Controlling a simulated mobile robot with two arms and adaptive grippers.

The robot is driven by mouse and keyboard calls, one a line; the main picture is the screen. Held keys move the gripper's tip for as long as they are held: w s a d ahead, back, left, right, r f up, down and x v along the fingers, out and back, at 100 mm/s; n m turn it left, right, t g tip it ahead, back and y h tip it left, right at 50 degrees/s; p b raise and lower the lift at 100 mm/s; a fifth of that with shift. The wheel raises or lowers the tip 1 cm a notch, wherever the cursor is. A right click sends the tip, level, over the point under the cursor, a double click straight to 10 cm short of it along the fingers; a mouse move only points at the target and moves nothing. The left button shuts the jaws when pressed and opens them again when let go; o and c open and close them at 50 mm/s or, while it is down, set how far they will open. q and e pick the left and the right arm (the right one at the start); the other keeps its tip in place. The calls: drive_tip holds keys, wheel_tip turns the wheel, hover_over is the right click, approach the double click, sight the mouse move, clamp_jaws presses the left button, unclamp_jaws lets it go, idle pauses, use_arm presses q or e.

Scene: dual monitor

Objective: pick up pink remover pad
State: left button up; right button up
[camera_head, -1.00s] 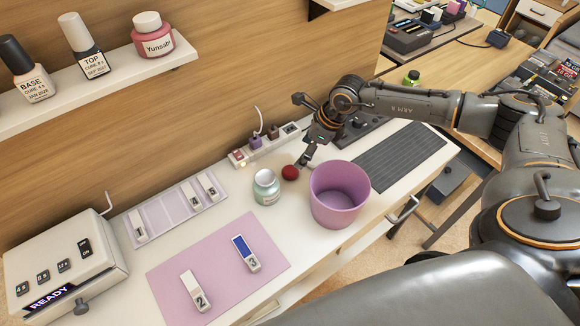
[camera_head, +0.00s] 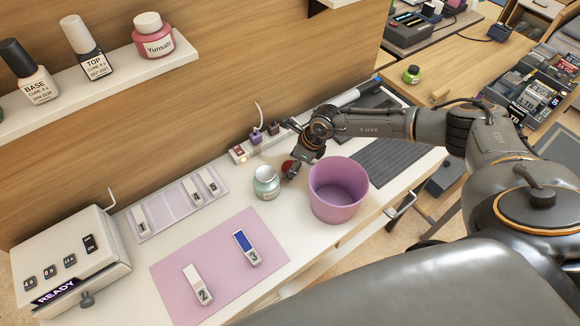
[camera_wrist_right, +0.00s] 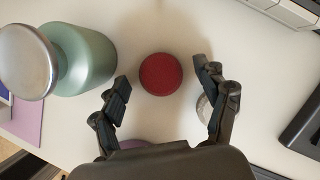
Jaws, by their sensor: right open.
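The remover pad (camera_head: 286,166) is a round, dark red to pink disc on the white desk, partly hidden by my right gripper in the head view. In the right wrist view the whole pad (camera_wrist_right: 161,74) shows, lying between and just ahead of the fingertips. My right gripper (camera_head: 293,171) is open and empty; in the wrist view its fingers (camera_wrist_right: 163,82) are spread on either side of the pad, with gaps. I cannot tell its exact height above the desk. My left gripper is not in view.
A green jar with a silver lid (camera_head: 266,183) stands close left of the pad. A pink bin (camera_head: 337,190) stands to the right. A power strip (camera_head: 260,142) lies behind. A pink mat (camera_head: 215,285) with two numbered files is at the front left.

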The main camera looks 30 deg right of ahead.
drive_tip(key=c, duration=0.8)
drive_tip(key=shift+r, duration=0.1)
drive_tip(key=shift+c, duration=0.4)
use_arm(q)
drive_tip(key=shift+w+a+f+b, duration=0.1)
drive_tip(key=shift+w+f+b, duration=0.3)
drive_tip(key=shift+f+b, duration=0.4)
use_arm(e)
wheel_tip(320, 180, up, 10)
drive_tip(key=shift+o, duration=0.4)
